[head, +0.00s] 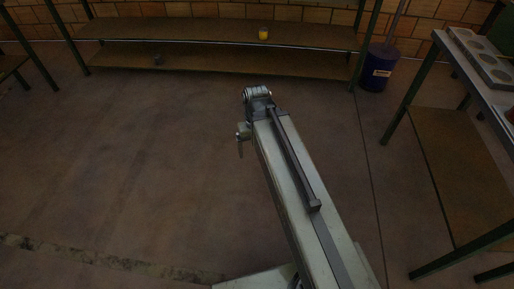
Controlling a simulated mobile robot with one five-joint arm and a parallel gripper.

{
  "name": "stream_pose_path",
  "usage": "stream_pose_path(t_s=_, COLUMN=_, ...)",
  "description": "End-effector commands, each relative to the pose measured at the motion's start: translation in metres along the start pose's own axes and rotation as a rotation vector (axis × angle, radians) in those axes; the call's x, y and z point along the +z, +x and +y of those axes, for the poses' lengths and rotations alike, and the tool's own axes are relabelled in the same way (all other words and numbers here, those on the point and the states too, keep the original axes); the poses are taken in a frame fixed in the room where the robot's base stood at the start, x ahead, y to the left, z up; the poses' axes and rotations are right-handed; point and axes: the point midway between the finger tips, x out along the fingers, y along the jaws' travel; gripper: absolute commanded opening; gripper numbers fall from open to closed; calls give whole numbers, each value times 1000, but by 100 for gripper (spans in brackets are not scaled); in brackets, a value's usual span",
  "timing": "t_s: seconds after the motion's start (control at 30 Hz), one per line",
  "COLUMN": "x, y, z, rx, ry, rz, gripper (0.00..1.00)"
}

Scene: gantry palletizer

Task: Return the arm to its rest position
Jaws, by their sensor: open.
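My arm reaches from the bottom of the head view up to a joint near the middle. My gripper (241,146) shows only in small part at the left side of the arm, below that joint. The arm hides the rest of it. It is open, above bare floor, and nothing shows in it.
A long two-level shelf (200,36) stands along the brick wall, with a yellow object (263,33) on top and a small dark object (158,60) below. A blue bin (378,68) stands right of it. A green-framed table with a grey holed tray (480,55) is at right. The left floor is clear.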

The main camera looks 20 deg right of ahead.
Motion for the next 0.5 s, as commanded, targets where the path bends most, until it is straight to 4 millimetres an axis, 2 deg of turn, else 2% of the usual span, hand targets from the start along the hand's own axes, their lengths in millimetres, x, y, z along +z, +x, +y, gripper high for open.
stream_pose_path(t_s=0.17, x=0, y=-2, z=1, rx=2, ry=4, rz=2, gripper=89)
stream_pose_path(t_s=0.27, x=-1, y=-18, z=2, rx=2, ry=5, rz=3, gripper=89)
stream_pose_path(t_s=0.37, x=-1, y=-49, z=2, rx=3, ry=6, rz=3, gripper=89)
stream_pose_path(t_s=0.5, x=0, y=-102, z=2, rx=3, ry=6, rz=3, gripper=89)
